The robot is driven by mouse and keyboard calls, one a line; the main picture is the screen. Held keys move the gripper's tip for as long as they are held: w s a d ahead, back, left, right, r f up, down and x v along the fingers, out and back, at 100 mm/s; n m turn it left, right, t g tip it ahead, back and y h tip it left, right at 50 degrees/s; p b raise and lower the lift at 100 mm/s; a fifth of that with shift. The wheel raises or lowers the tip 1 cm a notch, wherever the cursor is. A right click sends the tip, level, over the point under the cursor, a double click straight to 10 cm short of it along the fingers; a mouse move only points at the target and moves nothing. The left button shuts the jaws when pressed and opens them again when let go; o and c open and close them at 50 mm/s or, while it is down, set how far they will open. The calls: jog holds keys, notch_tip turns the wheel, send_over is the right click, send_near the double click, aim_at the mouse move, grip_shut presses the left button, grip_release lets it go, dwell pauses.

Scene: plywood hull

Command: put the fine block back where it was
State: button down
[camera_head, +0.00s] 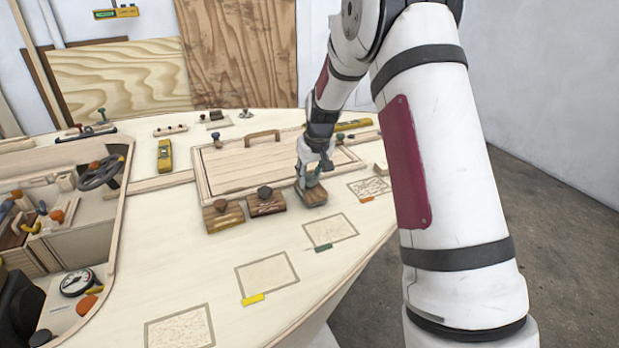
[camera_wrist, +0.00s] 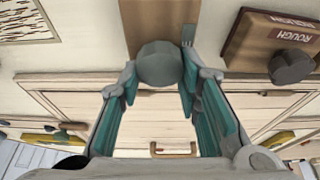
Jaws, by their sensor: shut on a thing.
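My gripper (camera_head: 312,181) points down at a brown wooden block (camera_head: 313,196), the rightmost of three in a row in front of the hatch. In the wrist view its teal-lined fingers (camera_wrist: 160,78) are shut on the block's round grey knob, with the brown block (camera_wrist: 157,18) beyond it. No label shows on this block, so I cannot tell its grade. I cannot tell whether it touches the deck. Two similar blocks with dark knobs, the middle one (camera_head: 266,204) and the left one (camera_head: 223,216), stand beside it. One block reads ROUGH in the wrist view (camera_wrist: 245,45).
Outlined rectangles lie on the deck: one by an orange tag (camera_head: 370,187), one by a green tag (camera_head: 331,228), one by a yellow tag (camera_head: 267,273), another at the front (camera_head: 180,328). The framed hatch (camera_head: 235,170) with a handle stands behind. A cockpit opening is at left.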

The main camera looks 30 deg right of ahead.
jog(key=shift+f, duration=0.35)
jog(key=shift+f, duration=0.15)
jog(key=c, duration=1.2)
grip_release()
